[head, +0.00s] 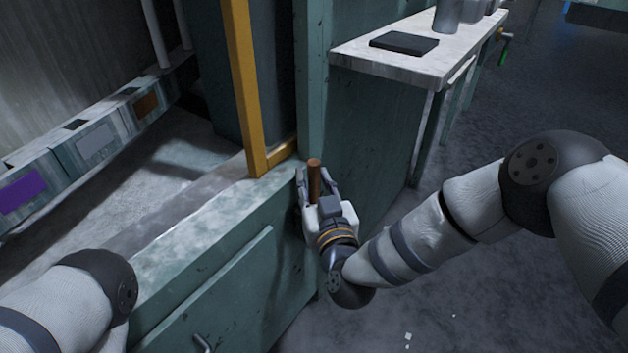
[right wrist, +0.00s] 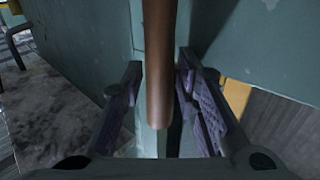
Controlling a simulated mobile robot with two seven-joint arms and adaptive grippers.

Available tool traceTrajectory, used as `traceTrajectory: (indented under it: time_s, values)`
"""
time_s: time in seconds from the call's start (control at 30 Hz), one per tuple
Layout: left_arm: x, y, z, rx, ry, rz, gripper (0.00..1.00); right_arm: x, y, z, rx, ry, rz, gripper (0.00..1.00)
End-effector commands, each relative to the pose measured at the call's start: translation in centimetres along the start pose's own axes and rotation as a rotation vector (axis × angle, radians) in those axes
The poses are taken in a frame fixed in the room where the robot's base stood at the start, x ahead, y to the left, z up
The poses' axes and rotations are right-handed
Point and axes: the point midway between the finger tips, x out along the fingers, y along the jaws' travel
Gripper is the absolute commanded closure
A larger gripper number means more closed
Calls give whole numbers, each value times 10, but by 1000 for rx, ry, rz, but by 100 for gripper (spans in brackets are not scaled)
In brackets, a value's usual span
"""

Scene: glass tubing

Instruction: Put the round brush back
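The round brush (head: 314,178) shows as a brown wooden handle standing roughly upright, its free end up. Its lower part and brush head are hidden behind my right gripper in the head view. My right gripper (head: 318,190) has its fingers on both sides of the handle and appears shut on it, just outside the near corner of the teal bench. In the right wrist view the handle (right wrist: 159,75) lies between the textured finger pads, its free end pointing down the picture. My left gripper is out of view; only part of my left arm shows at lower left.
The teal bench (head: 215,292) with a grey top and yellow post (head: 243,85) lies left of the right gripper. A row of bins with coloured labels (head: 96,147) stands behind it. A pale-topped side table (head: 455,55) carries a dark flat item (head: 404,43). Floor at right is mostly clear.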

Motion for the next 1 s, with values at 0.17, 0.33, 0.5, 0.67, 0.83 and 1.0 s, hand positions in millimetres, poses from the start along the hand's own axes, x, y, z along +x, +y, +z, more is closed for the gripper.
traceTrajectory:
  time_s: [0.17,0.33,0.5,0.67,0.83,1.0]
  values:
    - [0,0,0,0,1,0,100,0,0,-1,0,0,0,72]
    - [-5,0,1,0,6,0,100,-14,0,-4,-1,-1,-1,72]
    - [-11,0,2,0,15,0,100,-52,0,-5,0,-2,-2,72]
    - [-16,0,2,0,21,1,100,-92,0,-4,0,-2,-2,72]
    - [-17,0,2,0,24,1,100,-116,0,-3,0,0,0,72]
    - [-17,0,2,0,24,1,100,-121,0,-2,0,-3,-1,72]
